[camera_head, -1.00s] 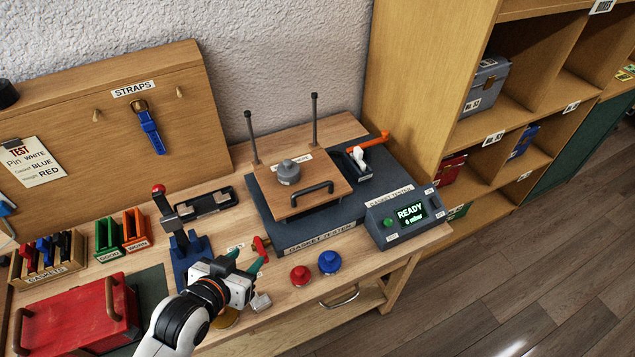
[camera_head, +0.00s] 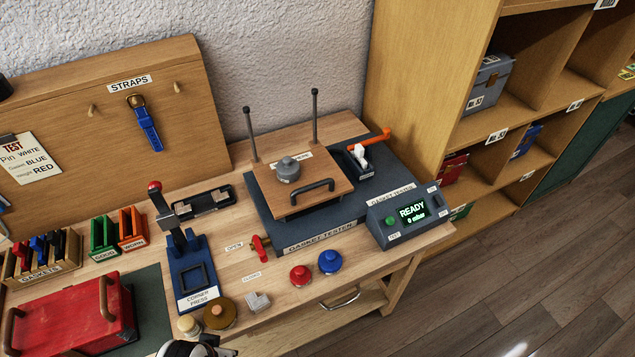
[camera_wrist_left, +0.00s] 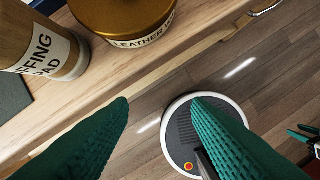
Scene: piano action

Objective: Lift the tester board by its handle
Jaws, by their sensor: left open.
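The tester board (camera_head: 328,200) is a square wooden plate lying over the dark gasket tester base (camera_head: 268,212), in front of two upright rods. Its black arched handle (camera_head: 313,190) stands along its front side. A grey round weight (camera_head: 288,170) sits on the board. My left gripper is mostly cut off at the bottom of the head view, well in front and to the left of the board. In the left wrist view its green fingers (camera_wrist_left: 160,105) are apart with nothing between them. A green-tipped part at that view's right edge looks like my right gripper (camera_wrist_left: 308,142), mostly cut off.
The control box (camera_head: 408,213) reads READY. Red (camera_head: 300,275) and blue (camera_head: 330,261) knobbed pieces stand in front of the tester. A corner press (camera_head: 190,265) with an upright lever and a red case (camera_head: 75,315) are at left. A shelf unit stands at right.

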